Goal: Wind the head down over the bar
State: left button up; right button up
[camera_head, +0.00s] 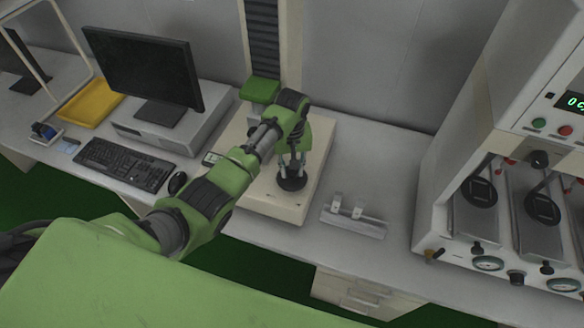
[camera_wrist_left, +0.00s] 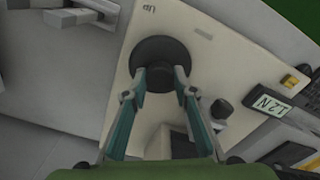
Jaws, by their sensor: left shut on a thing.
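A test machine with a cream base (camera_head: 262,204) and a tall dark-fronted column (camera_head: 263,45) stands against the wall. A green head (camera_head: 259,90) sits low on the column. A round black knob (camera_head: 291,184) is on the base's front part; it also shows in the left wrist view (camera_wrist_left: 160,52). My left gripper (camera_head: 291,168) points down at the knob, its fingers (camera_wrist_left: 161,82) shut on the knob's near side. A metal support with two upright blocks (camera_head: 352,216) lies right of the base. I cannot make out a separate bar. My right gripper is out of view.
A monitor (camera_head: 145,68), keyboard (camera_head: 124,165), mouse (camera_head: 177,182) and yellow tray (camera_head: 90,103) are at the left. A large instrument cabinet (camera_head: 432,190) stands at the right. The bench (camera_head: 372,160) between is mostly clear.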

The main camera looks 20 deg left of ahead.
aim_at(292, 171)
pick_arm(q)
jog(key=shift+n, duration=0.6)
jog(key=o, duration=1.1)
notch_tip(292, 171, up, 12)
dwell(0.4)
